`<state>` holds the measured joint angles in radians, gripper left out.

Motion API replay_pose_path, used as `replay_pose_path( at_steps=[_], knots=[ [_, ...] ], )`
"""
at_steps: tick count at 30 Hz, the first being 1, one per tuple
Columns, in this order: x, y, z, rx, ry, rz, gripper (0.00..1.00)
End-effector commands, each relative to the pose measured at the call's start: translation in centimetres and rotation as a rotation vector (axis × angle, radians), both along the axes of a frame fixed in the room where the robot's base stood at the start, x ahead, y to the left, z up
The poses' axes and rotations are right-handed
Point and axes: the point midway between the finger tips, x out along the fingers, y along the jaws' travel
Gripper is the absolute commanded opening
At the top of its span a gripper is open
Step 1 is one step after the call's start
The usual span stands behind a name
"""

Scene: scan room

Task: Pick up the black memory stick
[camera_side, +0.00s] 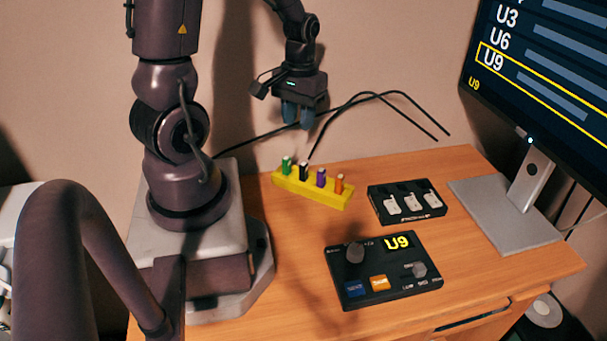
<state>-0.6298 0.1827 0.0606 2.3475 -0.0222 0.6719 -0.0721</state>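The black memory stick (304,171) stands upright in a yellow holder (326,198), second from the left. A green stick (286,164) is to its left, and a purple stick (321,177) and an orange stick (339,184) are to its right. My gripper (298,116) hangs above the holder's left part, pointing down, with a clear gap over the sticks. Its bluish fingers are small and close together in this view, and I cannot tell how far apart they are. I see nothing between them.
A black tray (379,207) with white pieces lies right of the holder. A black control box (338,262) showing U9 is in front. A monitor (541,75) stands at the right. Black cables run behind the holder. Bare wood (285,235) lies in front of it.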

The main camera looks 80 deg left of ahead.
Motion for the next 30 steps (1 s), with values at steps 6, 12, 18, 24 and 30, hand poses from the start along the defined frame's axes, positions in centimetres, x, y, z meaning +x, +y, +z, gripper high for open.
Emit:
replay_pose_path(
  at_steps=[6, 12, 18, 24, 30],
  knots=[
    [1.1, 1.7, -1.7, 0.039, -0.039, 0.065, 0.3],
    [1.1, 1.7, -5.1, 0.037, -0.038, 0.067, 0.3],
    [1.1, 1.7, -8.0, 0.039, -0.04, 0.065, 0.3],
    [1.2, 1.6, -9.2, 0.041, -0.042, 0.064, 0.3],
    [1.2, 1.4, -11.8, 0.038, -0.039, 0.062, 0.3]
  ],
)
